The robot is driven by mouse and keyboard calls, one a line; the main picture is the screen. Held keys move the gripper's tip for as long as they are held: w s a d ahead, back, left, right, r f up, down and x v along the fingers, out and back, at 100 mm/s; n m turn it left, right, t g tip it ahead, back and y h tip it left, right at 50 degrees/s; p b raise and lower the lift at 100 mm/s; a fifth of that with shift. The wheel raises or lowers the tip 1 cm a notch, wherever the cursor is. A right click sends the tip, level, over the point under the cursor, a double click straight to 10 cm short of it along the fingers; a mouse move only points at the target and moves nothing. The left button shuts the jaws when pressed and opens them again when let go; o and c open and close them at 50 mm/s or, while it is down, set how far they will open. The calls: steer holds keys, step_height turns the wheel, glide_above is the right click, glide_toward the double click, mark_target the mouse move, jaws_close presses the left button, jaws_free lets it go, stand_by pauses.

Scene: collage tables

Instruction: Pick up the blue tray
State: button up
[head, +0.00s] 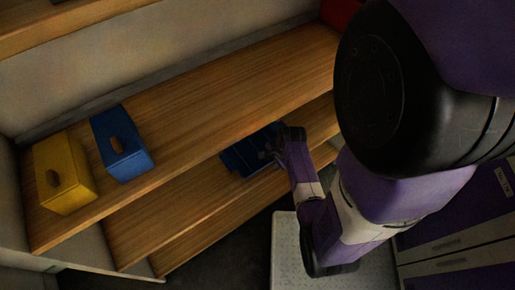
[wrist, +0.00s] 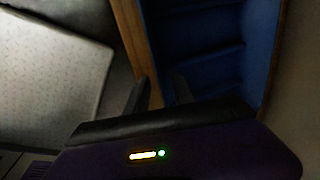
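The blue tray (head: 247,152) lies on the lower shelf, partly hidden by the upper shelf and my gripper. In the wrist view it shows as a dark blue, ridged tray (wrist: 203,48) beyond my fingers. My gripper (head: 277,150) is at the tray's right end in the head view. In the wrist view its two fingers (wrist: 160,92) are apart, with nothing seen held between them. The right finger is in front of the blue surface, and the left one is by the tray's left edge. I cannot tell if either touches it.
A yellow box (head: 66,178) and a blue box (head: 126,150), each with a handle hole, stand on the upper shelf (head: 200,105). This shelf overhangs the tray. A pale speckled surface (head: 290,245) lies below my arm. Purple drawers (head: 460,240) stand at right.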

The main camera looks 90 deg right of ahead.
jaws_close()
stand_by(1.4)
